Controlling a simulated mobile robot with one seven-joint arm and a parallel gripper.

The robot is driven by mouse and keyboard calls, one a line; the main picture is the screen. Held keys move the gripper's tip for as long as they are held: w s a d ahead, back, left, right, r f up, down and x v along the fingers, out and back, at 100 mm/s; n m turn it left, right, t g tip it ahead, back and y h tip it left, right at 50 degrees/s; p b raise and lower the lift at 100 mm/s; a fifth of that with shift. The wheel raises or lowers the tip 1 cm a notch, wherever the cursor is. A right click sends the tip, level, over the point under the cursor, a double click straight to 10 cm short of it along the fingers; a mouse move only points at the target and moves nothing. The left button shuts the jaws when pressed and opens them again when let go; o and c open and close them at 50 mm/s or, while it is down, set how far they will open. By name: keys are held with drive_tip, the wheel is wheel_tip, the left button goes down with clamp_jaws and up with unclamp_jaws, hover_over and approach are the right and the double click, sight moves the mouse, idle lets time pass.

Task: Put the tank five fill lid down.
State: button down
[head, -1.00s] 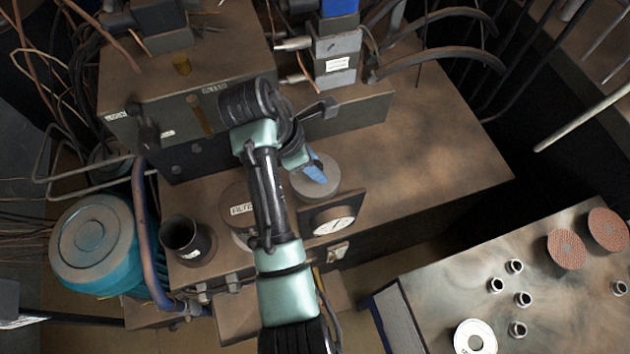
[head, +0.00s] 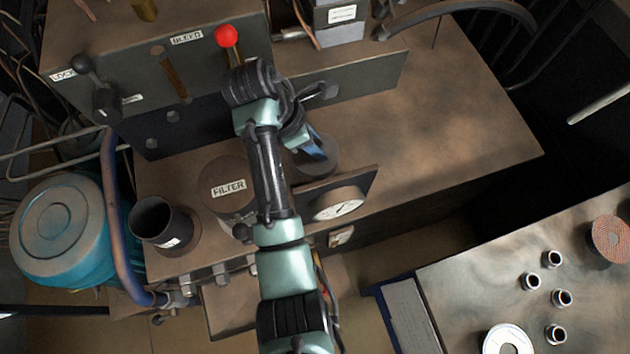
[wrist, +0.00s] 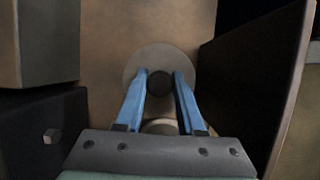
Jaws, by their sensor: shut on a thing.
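The fill lid, a round grey disc (wrist: 134,68) with a dark knob (wrist: 160,84), lies in the middle of the wrist view. My gripper (wrist: 161,80) has its two blue fingers on either side of the knob, shut on it. In the head view my gripper (head: 317,152) points down at the lid (head: 326,166), over the brown tank top (head: 440,120) just behind the round gauge (head: 338,204). My wrist and fingers hide part of the lid. I cannot tell whether the lid touches the top or hangs just above it.
An open dark neck (head: 152,214) and a round cover marked FILTER (head: 222,172) stand left of my arm. The gauge's upright plate is close beside the lid. A block with levers and a red knob (head: 227,36) stands behind. The tank top is clear to the right.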

sight(301, 157)
wheel_tip(301, 157, down, 10)
drive_tip(key=shift+f+b, duration=0.25)
drive_tip(key=shift+b, duration=0.2)
drive_tip(key=shift+f, duration=0.2)
drive_tip(key=c, duration=0.5)
unclamp_jaws()
drive_tip(key=shift+r, duration=0.1)
drive_tip(key=p+v, duration=0.1)
drive_tip(key=v, duration=1.1)
drive_tip(key=shift+r, duration=0.15)
